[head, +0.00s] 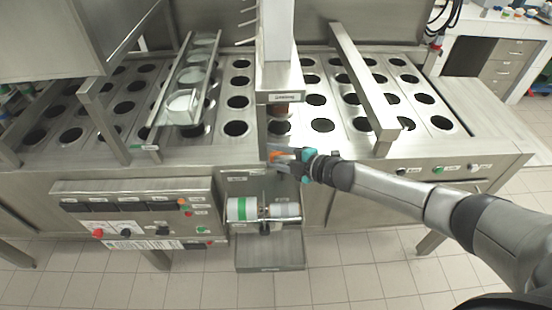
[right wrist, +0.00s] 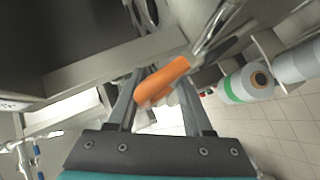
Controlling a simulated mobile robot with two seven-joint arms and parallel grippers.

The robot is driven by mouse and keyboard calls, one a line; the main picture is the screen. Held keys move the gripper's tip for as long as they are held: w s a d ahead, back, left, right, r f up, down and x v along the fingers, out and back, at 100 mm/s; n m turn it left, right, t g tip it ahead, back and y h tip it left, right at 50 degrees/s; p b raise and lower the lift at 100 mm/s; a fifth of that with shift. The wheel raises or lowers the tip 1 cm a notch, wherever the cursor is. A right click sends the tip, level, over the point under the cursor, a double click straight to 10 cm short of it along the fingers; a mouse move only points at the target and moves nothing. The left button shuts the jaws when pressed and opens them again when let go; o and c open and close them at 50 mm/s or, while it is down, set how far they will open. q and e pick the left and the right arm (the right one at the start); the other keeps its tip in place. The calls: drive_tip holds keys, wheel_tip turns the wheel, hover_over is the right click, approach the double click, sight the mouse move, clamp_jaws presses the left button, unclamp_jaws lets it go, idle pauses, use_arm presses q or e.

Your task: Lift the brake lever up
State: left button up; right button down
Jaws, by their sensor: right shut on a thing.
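The brake lever has an orange handle (right wrist: 163,82) that lies between the two fingers of my right gripper (right wrist: 160,112) in the right wrist view. A metal rod runs from the handle to the upper right. In the head view a small piece of the orange handle (head: 277,155) shows at the tip of my right gripper (head: 282,158), in front of the machine's front edge. The right gripper is shut on the handle. My left gripper is not in view.
A roll with a green band (head: 242,209) sits below the gripper, above a metal tray (head: 270,252). A control panel (head: 135,217) with several buttons is at the left. Rows of round holes cover the machine top. The tiled floor (head: 350,270) in front is clear.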

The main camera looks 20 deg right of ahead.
drive_tip(key=shift+w+d+r, duration=0.25)
drive_tip(key=shift+w+r, duration=0.2)
drive_tip(key=shift+w, duration=0.2)
drive_tip(key=c, duration=0.8)
unclamp_jaws()
drive_tip(key=shift+c, duration=0.4)
drive_tip(key=shift+s+f, duration=0.1)
drive_tip(key=v, duration=1.5)
drive_tip(key=shift+s, duration=0.15)
drive_tip(key=shift+f, duration=0.1)
